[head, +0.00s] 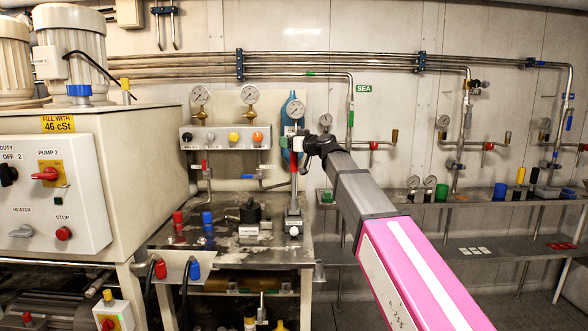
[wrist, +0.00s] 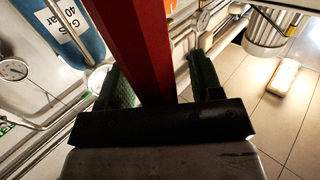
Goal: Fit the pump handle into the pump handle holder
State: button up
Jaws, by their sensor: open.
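A red bar, which looks like the pump handle (wrist: 140,45), runs between the fingers of my gripper (wrist: 163,82) in the wrist view. The jaws are open around it, with a gap on the right finger's side. In the head view my gripper (head: 303,145) is at the upright red bar (head: 293,165), which stands above a grey metal post (head: 293,215) on the steel bench. The gripper and arm partly cover the bar. I cannot tell which part is the pump handle holder, or whether the bar's lower end sits in anything.
A blue bottle with a gauge (head: 292,112) is close behind the bar. A valve panel (head: 225,137) is to its left. The steel bench (head: 175,258) carries red and blue fittings and a black knob (head: 250,212). A cabinet (head: 90,160) stands at left; a shelf (head: 470,198) is at right.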

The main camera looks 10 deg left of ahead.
grip_shut()
jog(key=s+a+r, duration=0.3)
jog(key=s+r, duration=0.8)
jog(key=shift+a, duration=0.25)
dwell(0.5)
jog(key=c, duration=1)
grip_release()
